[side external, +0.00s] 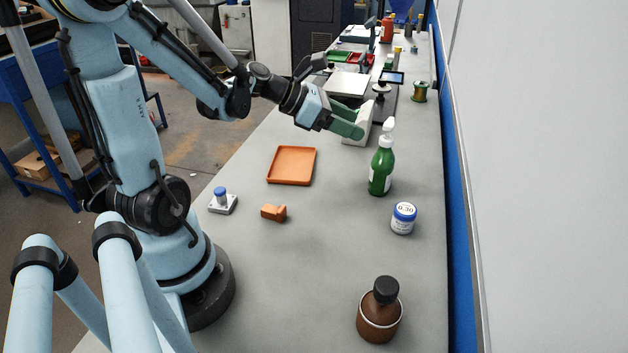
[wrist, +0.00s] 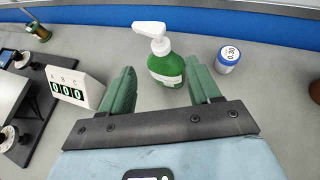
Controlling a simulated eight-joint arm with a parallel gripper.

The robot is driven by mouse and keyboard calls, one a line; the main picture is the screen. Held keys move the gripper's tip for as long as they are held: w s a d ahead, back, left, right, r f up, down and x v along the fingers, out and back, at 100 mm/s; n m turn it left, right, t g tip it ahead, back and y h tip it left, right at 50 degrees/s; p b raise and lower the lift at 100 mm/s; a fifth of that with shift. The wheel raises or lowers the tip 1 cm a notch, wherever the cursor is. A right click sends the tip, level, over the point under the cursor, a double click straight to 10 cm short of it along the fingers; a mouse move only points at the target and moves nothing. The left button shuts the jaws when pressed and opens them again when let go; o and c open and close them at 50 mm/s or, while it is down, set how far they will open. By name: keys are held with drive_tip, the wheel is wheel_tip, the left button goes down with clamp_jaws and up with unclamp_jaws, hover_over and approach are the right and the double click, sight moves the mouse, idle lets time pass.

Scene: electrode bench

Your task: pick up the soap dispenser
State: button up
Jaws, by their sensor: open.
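The soap dispenser is a green bottle (side external: 381,170) with a white pump top and a pale label. It stands upright on the grey bench near its right edge. In the wrist view the soap dispenser (wrist: 166,68) shows between and beyond the two green fingers. My gripper (side external: 352,122) is open and empty, above the bench and to the upper left of the bottle in the side view. In the wrist view my gripper (wrist: 163,88) has its fingers apart, with the bottle just past the fingertips. I cannot tell whether either finger touches it.
A white counter block (wrist: 76,89) stands left of the fingers. An orange tray (side external: 292,166), an orange-brown block (side external: 273,212) and a brown bottle (side external: 380,312) are on the bench. The bench between them is clear.

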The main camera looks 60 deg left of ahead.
sight(384, 158)
drive_tip(key=shift+x, duration=6.05)
drive_tip(key=shift+s, duration=0.1)
clamp_jaws()
